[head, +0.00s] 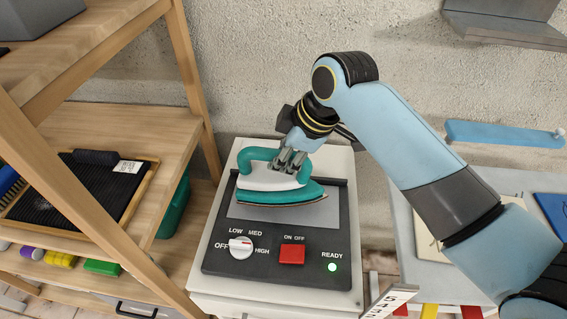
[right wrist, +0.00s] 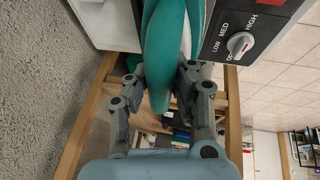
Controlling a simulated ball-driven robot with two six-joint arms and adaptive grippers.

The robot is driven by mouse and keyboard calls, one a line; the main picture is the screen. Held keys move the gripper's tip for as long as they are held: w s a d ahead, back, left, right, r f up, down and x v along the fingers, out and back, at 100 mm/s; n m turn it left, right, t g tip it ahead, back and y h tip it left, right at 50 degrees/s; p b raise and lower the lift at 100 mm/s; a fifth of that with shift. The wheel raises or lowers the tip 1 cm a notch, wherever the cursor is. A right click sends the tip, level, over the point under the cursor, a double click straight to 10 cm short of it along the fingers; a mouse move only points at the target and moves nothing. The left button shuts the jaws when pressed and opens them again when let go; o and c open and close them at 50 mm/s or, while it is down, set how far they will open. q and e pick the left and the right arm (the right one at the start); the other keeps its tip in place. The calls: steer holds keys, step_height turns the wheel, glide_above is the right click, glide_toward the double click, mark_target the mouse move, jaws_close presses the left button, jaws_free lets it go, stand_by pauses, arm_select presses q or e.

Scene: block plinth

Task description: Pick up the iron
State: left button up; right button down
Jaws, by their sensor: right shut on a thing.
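The iron (head: 258,181), teal and white with a dark sole edge, is at the grey plate (head: 240,210) on top of the control unit. I cannot tell whether its sole touches the plate. My right gripper (head: 290,163) comes down from above and is shut on the iron's teal handle. In the right wrist view the teal iron (right wrist: 163,45) passes between the two fingers of the right gripper (right wrist: 160,78). The fingers hide part of the handle. My left gripper is not in view.
The unit's black panel has a white dial (head: 241,246), a red switch (head: 292,254) and a lit green lamp (head: 332,267). A wooden shelf (head: 150,125) with a black tray stands close on the left. A pale table (head: 405,215) is on the right. A rough wall is behind.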

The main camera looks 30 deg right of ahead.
steer(key=s+d+r, duration=0.7)
steer(key=d, duration=0.2)
steer(key=shift+d+r+b, duration=0.15)
steer(key=shift+b, duration=0.25)
stand_by(0.4)
steer(key=c, duration=1.9)
jaws_free()
jaws_close()
steer(key=shift+d, duration=0.1)
